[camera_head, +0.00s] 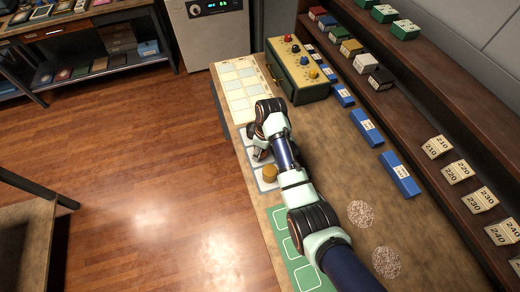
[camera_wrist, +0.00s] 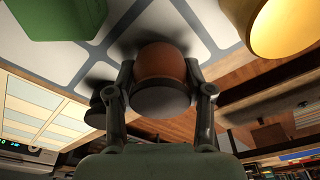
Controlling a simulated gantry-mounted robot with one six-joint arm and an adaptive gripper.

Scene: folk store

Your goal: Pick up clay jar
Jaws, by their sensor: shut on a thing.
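The clay jar (camera_wrist: 161,64) is a round reddish-brown vessel with a dark grey disc-shaped end facing the camera in the wrist view. My gripper (camera_wrist: 160,82) has one dark finger on each side of it and is shut on it. In the head view my gripper (camera_head: 260,152) is low over the pale, blue-lined mat (camera_head: 268,186) on the counter, and my arm hides the jar. I cannot tell whether the jar touches the mat.
A gold round piece (camera_head: 269,173) stands close to my gripper; a gold one also shows in the wrist view (camera_wrist: 278,25). A green block (camera_wrist: 55,18) and a dark round thing (camera_wrist: 100,108) are near the jar. A green button box (camera_head: 297,75) and shelves flank the counter.

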